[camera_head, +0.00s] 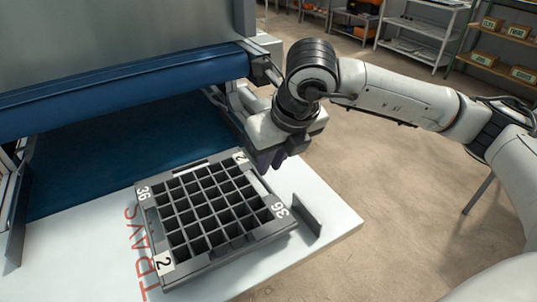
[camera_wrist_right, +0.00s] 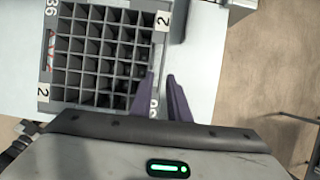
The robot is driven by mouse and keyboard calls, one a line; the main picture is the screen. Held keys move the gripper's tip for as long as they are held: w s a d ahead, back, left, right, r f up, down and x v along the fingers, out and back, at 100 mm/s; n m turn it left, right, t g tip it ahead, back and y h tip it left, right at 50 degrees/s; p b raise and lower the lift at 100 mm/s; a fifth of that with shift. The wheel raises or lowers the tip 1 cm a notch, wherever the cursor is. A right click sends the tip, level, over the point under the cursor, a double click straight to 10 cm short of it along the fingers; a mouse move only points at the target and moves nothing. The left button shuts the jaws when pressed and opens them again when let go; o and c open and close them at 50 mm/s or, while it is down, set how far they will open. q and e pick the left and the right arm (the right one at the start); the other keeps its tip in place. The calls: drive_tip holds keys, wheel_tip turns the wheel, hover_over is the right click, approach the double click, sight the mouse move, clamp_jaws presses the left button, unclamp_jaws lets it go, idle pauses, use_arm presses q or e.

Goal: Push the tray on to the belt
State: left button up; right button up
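The dark grey seed tray (camera_head: 228,250) has a grid of square cells and white labels "36" and "2" at its corners. It lies on a white shelf (camera_head: 325,215), its far edge at the near edge of the blue belt (camera_head: 100,160). The tray also shows in the right wrist view (camera_wrist_right: 62,108). My right gripper (camera_head: 268,160) points down at the tray's right side near its far corner. Its two purple fingers (camera_wrist_right: 161,78) are apart, one over the tray's rim and one outside it. I cannot tell whether they touch it. My left gripper is not in view.
A blue roller housing (camera_head: 130,90) of the grey machine hangs over the belt. A small upright grey guide plate (camera_head: 306,214) stands on the shelf right of the tray. Racks (camera_head: 420,32) stand at the back.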

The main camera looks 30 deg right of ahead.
sight(264, 180)
drive_tip(key=shift+w+d, duration=0.1)
drive_tip(key=shift+d, duration=0.2)
drive_tip(key=shift+a, duration=0.1)
drive_tip(key=shift+w+f, duration=0.1)
drive_tip(key=shift+f, duration=0.3)
drive_tip(key=x, duration=0.9)
drive_tip(key=shift+w+f, duration=0.1)
drive_tip(key=shift+f, duration=0.1)
drive_tip(key=shift+c, duration=0.2)
clamp_jaws()
